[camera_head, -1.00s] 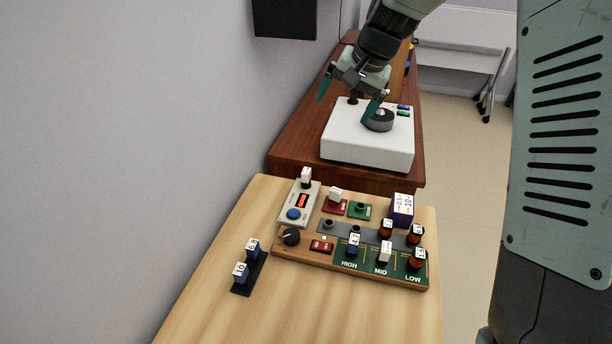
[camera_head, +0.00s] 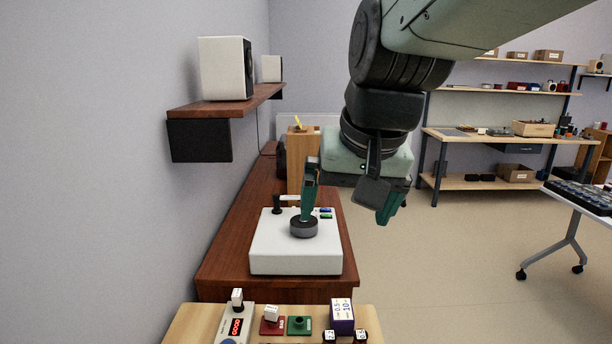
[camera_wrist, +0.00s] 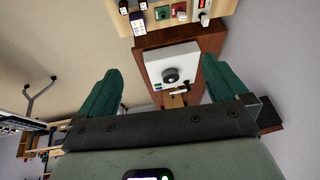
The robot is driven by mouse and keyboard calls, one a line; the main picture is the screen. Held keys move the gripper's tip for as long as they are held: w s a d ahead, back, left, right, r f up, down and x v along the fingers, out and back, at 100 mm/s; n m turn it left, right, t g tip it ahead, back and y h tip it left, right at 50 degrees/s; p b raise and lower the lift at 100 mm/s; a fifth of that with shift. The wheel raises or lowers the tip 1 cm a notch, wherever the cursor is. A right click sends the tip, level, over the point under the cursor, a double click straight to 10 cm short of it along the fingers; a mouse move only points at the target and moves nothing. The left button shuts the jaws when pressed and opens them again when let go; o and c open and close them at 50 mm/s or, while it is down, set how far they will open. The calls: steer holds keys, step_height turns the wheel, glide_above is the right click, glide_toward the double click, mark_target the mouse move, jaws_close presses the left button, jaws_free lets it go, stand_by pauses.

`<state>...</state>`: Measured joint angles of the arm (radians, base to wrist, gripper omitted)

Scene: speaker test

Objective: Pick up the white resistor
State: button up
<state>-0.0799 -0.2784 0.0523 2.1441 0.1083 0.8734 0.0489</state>
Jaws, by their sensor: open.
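The other (camera_head: 271,313) is on a red socket. I cannot tell which is the white resistor; the lower part of the test board is out of the head view. My gripper (camera_head: 349,207) is open and empty, with teal fingers apart, above and beyond these blocks, near the white turntable-like box.
The white box (camera_head: 263,250) with a dark round knob (camera_head: 304,227) stands on the brown bench (camera_head: 222,267). A wooden block (camera_head: 297,160) is behind it. A wall shelf (camera_head: 215,107) with speakers is at left. A purple box (camera_head: 342,316) stands beside the green socket (camera_head: 299,325).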

steer(key=shift+t+h, duration=0.5)
steer(key=shift+h, duration=0.2)
steer(key=s+d, duration=0.2)
steer(key=s, duration=0.2)
steer(key=s+d+f, duration=0.1)
steer(key=s, duration=0.3)
steer(key=s+d+f, duration=0.1)
steer(key=s+d, duration=0.1)
steer(key=s, duration=0.2)
steer(key=shift+s+d, duration=0.3)
steer(key=shift+c, duration=0.5)
steer(key=shift+s+d+f, duration=0.1)
steer(key=shift+s+f, duration=0.05)
steer(key=shift+s, duration=0.1)
steer(key=c, duration=0.5)
